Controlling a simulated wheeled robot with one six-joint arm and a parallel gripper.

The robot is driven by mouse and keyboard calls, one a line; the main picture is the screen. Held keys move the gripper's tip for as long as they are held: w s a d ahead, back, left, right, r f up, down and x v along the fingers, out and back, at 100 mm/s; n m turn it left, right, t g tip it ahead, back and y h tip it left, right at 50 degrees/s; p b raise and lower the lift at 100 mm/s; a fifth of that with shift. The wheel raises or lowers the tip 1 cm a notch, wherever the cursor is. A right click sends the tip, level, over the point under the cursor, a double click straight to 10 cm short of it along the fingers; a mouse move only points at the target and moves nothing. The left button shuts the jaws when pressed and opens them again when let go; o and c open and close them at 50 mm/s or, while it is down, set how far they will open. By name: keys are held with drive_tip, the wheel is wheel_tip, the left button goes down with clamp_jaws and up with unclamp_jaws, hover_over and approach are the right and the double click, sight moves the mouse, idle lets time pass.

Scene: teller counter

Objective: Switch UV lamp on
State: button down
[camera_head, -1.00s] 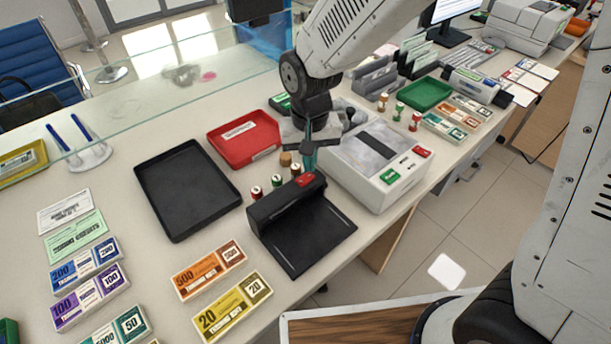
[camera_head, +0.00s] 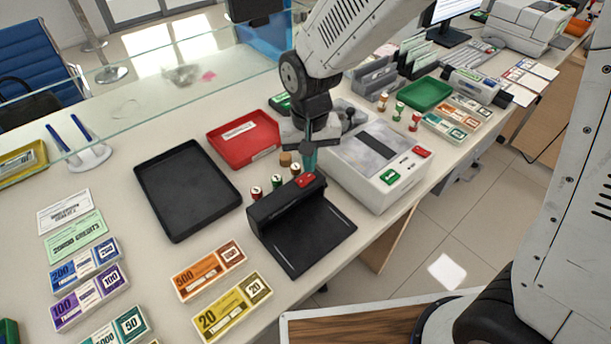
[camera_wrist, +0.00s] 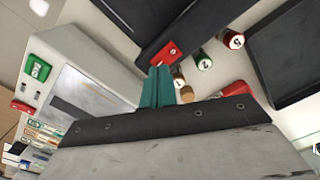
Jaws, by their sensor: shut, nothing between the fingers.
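The UV lamp (camera_head: 268,208) is a black unit with a raised bar and a flat black base plate, standing at the counter's front edge. Its red switch (camera_head: 305,180) is on top at the right end of the bar. The switch also shows in the wrist view (camera_wrist: 168,54). My gripper (camera_head: 310,168) points down with its teal fingers shut and empty, right at the switch end of the lamp. In the wrist view the fingertips (camera_wrist: 158,70) are close beside the red switch. I cannot tell whether they touch it.
A white machine (camera_head: 375,185) with green and red buttons stands close on the right. Several small rolls (camera_head: 277,182) stand behind the lamp. A black tray (camera_head: 187,232) and red tray (camera_head: 262,152) lie left and behind. Banknote bundles (camera_head: 208,270) lie front left.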

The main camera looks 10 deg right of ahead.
sight(309, 175)
drive_tip(key=shift+f, duration=0.9)
idle(0.3)
drive_tip(key=shift+r, duration=3.55)
